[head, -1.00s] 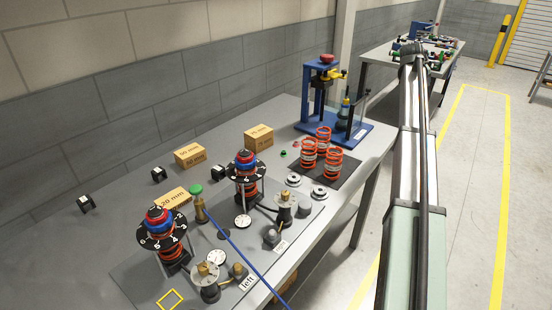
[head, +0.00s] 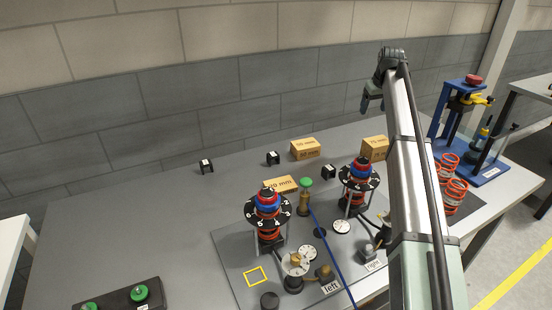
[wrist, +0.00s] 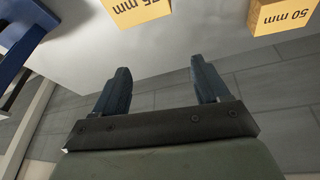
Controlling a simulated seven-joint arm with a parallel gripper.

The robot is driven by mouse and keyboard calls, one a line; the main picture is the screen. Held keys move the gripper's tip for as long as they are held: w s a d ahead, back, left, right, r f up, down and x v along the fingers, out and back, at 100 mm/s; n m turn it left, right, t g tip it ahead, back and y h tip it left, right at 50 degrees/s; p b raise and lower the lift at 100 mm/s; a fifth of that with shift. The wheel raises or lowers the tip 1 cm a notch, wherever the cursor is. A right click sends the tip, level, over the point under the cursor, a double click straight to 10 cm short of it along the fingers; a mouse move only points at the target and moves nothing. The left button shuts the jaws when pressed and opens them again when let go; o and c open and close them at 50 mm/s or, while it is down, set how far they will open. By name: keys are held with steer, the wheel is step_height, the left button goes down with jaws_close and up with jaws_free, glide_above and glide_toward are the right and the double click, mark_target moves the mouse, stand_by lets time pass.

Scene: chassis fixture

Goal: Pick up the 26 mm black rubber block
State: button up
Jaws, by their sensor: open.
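Three small black blocks with white labels lie on the grey table in the head view: a left one (head: 206,168), a middle one (head: 273,159) and a right one (head: 328,173). Their labels are too small to read, so I cannot tell which is the 26 mm block. My gripper (head: 372,103) is raised above the back right of the table, apart from the blocks. In the wrist view my gripper (wrist: 160,78) has its two dark blue fingers wide apart with nothing between them. No black block shows in the wrist view.
Wooden blocks marked 50 mm (head: 305,149) and 20 mm (head: 279,185), and another wooden block (head: 374,149), stand near the black ones. Two spring assemblies (head: 268,215) (head: 358,187) stand in front. A blue press (head: 447,125) is at right. The left table surface is largely clear.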

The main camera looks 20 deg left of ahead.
steer(key=s+a+f+n+g, duration=0.1)
steer(key=s+a, duration=0.2)
steer(key=a, duration=0.6)
steer(key=s+a+f+n+g, duration=0.1)
steer(key=s+a, duration=0.3)
steer(key=a, duration=0.6)
steer(key=n+g+h, duration=0.1)
steer(key=g, duration=0.1)
glide_above(273, 154)
step_height(273, 154, down, 3)
step_height(273, 154, down, 8)
steer(key=shift+a+r, duration=0.1)
steer(key=shift+a, duration=0.05)
steer(key=shift+f, duration=2.5)
steer(key=shift+c, duration=0.2)
steer(key=c, duration=1)
